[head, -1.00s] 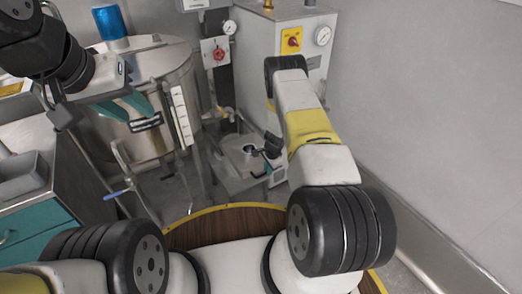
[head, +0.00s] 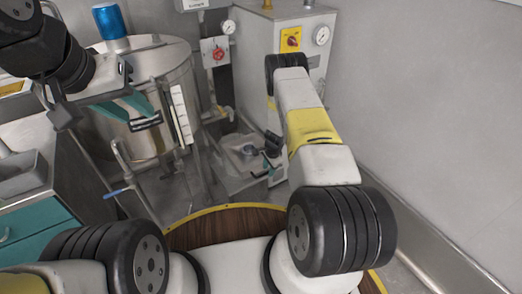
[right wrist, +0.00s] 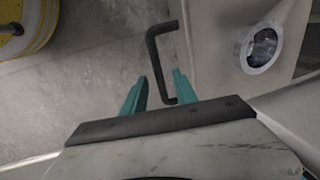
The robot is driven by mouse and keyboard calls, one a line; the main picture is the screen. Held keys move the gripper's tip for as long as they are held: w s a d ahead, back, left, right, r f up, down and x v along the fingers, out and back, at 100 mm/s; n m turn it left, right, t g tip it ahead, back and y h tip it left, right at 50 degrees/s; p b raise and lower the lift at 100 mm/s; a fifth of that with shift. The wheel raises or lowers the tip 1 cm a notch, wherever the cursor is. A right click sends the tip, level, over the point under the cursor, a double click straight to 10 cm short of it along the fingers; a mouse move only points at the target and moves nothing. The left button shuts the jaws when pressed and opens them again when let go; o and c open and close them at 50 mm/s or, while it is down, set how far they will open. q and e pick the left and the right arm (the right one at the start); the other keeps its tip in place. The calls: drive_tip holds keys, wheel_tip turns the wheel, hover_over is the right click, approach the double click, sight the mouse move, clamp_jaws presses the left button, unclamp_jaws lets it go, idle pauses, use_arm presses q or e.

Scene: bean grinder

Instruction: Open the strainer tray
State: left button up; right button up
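The strainer tray (head: 229,170) is a grey metal tray with a round strainer opening, low on the machine in the middle of the head view. In the right wrist view the tray's pale surface (right wrist: 222,62) and round opening are at upper right. A black bent handle (right wrist: 154,66) stands beside it. My right gripper (right wrist: 158,88) is open, its teal fingers on either side of the handle's near end; contact cannot be told. In the head view this gripper (head: 268,163) is small and partly hidden by my arm. My left gripper (head: 130,108) appears open and empty before the steel tank.
A large steel tank (head: 165,70) with a blue cap (head: 109,20) stands at back left. A grey machine cabinet (head: 262,45) with a yellow switch and gauge is behind the tray. A teal-drawer cabinet (head: 35,225) is at left. The wall bounds the right.

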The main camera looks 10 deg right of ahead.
wheel_tip(320, 180, up, 7)
drive_tip(key=s, duration=0.1)
drive_tip(key=shift+s+d, duration=0.15)
drive_tip(key=shift+d, duration=0.05)
drive_tip(key=s+a+r+n+t+y, duration=0.1)
drive_tip(key=a+r+n, duration=0.2)
drive_tip(key=r, duration=1.4)
drive_tip(key=s+a+r+n+t+y, duration=0.1)
drive_tip(key=s+a+r+n, duration=0.15)
drive_tip(key=r, duration=1.45)
drive_tip(key=s+a+r+n+t, duration=0.15)
drive_tip(key=s+r+n, duration=0.35)
drive_tip(key=s+r, duration=0.7)
drive_tip(key=s+r+n, duration=0.2)
drive_tip(key=s+r, duration=0.1)
drive_tip(key=s, duration=0.5)
drive_tip(key=s+r+n, duration=0.2)
drive_tip(key=s+r, duration=0.1)
drive_tip(key=s, duration=0.5)
drive_tip(key=shift+d+r+t+h, duration=0.25)
drive_tip(key=shift+d+t+h, duration=0.05)
drive_tip(key=shift+d+t, duration=0.1)
